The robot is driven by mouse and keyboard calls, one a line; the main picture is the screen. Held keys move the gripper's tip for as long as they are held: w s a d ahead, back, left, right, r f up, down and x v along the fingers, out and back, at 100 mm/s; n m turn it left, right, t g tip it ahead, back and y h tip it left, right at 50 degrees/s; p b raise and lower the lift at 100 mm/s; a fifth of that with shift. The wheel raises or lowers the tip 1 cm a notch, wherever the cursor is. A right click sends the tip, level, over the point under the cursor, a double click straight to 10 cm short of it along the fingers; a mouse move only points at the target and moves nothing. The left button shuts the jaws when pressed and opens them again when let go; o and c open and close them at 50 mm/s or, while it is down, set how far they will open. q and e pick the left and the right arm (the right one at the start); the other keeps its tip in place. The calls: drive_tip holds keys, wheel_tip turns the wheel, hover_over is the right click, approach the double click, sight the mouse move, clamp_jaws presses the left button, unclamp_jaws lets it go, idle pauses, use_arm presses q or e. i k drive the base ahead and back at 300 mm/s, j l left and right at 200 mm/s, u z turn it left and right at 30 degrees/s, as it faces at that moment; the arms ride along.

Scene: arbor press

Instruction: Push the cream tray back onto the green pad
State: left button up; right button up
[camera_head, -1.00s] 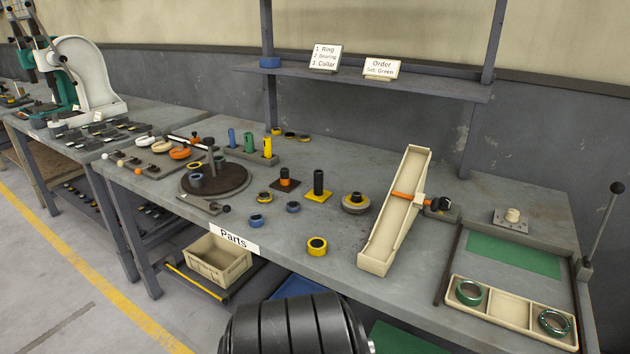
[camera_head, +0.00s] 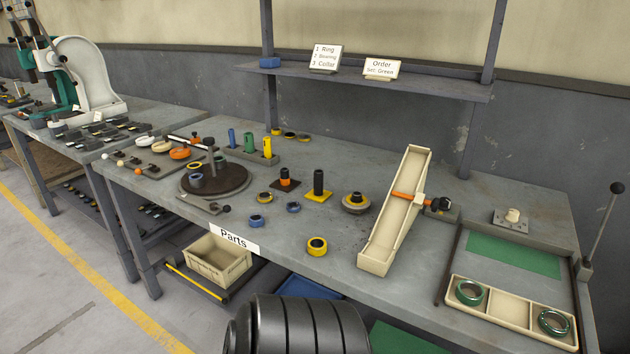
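The cream tray (camera_head: 511,307) lies near the front edge at the right end of the bench. It has compartments: a green ring (camera_head: 470,292) is in the left one, another green ring (camera_head: 553,322) is in the right one, and the middle is empty. The green pad (camera_head: 513,255) lies flat on the bench behind the tray, bare in its visible part. Dark rails run along the left and right of the pad and tray. Neither of my grippers is in view; only a black, ribbed part, probably of my arm, shows at the bottom centre.
A cream chute (camera_head: 396,215) with an orange clamp stands left of the pad. A plate with a cream knob (camera_head: 512,217) sits behind the pad. A tall lever (camera_head: 603,225) rises at the right. A yellow ring (camera_head: 317,246) and several small parts lie on the bench's middle.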

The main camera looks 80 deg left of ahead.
sight(518, 314)
drive_tip(key=u, duration=1.25)
